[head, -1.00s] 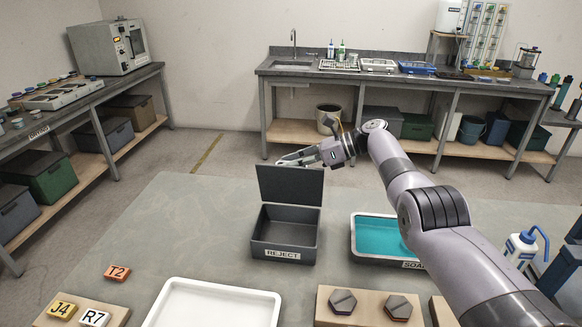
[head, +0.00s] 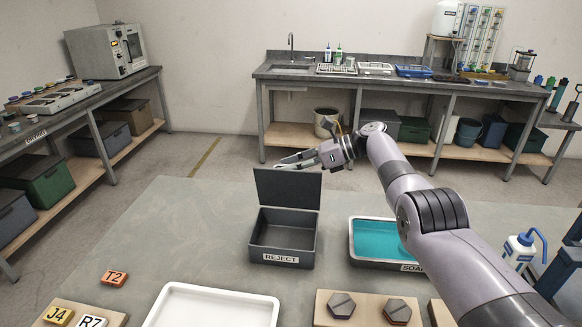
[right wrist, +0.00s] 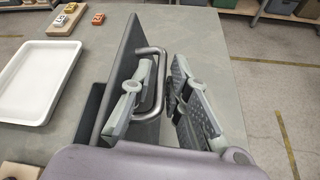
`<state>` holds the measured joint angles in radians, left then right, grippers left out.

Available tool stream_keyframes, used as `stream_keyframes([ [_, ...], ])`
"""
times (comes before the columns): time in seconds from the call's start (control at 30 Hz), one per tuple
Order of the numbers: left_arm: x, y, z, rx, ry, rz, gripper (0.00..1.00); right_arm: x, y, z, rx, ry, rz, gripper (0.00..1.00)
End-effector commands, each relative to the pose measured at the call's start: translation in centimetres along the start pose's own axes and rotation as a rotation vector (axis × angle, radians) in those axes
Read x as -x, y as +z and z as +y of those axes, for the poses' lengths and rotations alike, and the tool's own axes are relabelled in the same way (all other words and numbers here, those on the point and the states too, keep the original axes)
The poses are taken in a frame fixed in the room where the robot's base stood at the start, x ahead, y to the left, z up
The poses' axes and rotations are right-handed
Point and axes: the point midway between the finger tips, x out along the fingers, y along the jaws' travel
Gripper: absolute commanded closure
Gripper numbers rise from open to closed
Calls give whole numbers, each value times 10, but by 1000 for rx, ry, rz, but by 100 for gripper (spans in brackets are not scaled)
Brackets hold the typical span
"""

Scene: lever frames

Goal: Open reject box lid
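The dark grey reject box (head: 282,259) stands on the table with its lid (head: 287,188) raised about upright at the back edge. The box's inside shows and looks empty. My right gripper (head: 298,162) is behind the top of the lid, partly hidden by it. In the right wrist view the lid (right wrist: 124,62) stands edge-on, with a grey bar handle (right wrist: 161,75) on its outer face. The right gripper's fingers (right wrist: 164,100) are apart. One finger is between the lid and the handle bar, the other is beyond the bar. My left gripper is not in view.
A soak tray (head: 377,240) with teal liquid is right of the box, under my right arm. A white tray (head: 212,288) and wooden blocks are in front. An orange T2 tag (head: 114,278) lies at the left. The table left of the box is clear.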

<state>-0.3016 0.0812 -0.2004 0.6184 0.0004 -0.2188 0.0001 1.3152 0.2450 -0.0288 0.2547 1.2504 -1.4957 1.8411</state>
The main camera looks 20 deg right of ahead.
Motion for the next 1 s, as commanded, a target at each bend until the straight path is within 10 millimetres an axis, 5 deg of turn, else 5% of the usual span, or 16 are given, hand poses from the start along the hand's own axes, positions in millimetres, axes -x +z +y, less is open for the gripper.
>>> stream_keyframes([
  [0.53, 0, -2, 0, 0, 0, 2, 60, 100, 0, -1, -1, -3, 0, 84],
  [1.0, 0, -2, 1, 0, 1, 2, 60, 117, 0, 0, 0, -1, 0, 84],
])
